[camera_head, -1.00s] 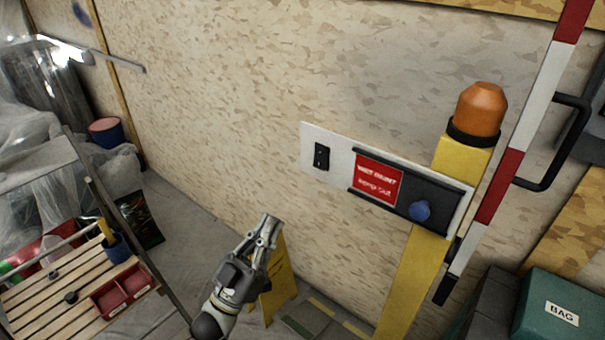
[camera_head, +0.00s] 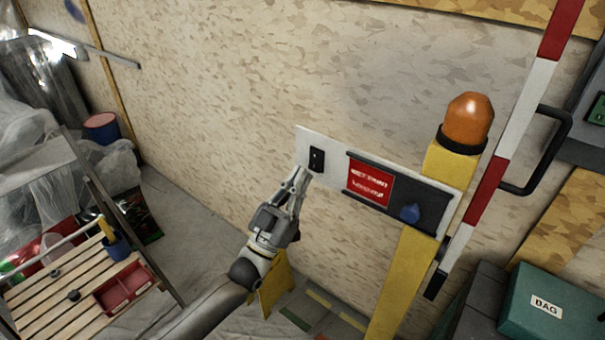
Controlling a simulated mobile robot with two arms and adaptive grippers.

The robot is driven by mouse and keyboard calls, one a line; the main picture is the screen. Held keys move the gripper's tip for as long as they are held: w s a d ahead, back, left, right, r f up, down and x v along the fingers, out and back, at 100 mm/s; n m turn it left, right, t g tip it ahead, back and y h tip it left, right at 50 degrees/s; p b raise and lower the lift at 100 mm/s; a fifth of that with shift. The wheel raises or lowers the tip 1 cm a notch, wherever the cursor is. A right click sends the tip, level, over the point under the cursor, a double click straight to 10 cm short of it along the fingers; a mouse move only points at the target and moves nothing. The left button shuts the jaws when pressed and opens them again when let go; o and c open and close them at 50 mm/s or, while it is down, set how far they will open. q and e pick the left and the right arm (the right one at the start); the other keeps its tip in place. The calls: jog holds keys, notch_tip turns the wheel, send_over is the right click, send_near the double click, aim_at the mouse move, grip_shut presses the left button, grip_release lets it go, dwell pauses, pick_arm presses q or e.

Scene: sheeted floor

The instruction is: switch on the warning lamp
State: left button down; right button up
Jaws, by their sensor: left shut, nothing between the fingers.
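The warning lamp (camera_head: 467,121) is an orange dome on a black collar, on top of a yellow post (camera_head: 399,285). It shows no clear glow. A white panel (camera_head: 305,143) on the post carries a black rocker switch (camera_head: 316,159) at its left end, a red sign (camera_head: 369,183) and a blue knob (camera_head: 410,213) on a dark plate. My left gripper (camera_head: 302,172) is shut and empty, its fingertips just below and left of the switch. I cannot tell whether they touch the panel. My right gripper is not in view.
A red-and-white barrier pole (camera_head: 515,130) with a black handle stands right of the post. A teal bag box (camera_head: 557,306) is at lower right. A slatted wooden bench (camera_head: 45,310) with a red tray (camera_head: 124,289) is at lower left. A yellow floor sign (camera_head: 272,284) stands behind my arm.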

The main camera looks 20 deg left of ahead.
pick_arm(q)
jog(key=shift+w+d, duration=0.2)
jog(key=shift+w, duration=0.3)
jog(key=shift+f, duration=0.1)
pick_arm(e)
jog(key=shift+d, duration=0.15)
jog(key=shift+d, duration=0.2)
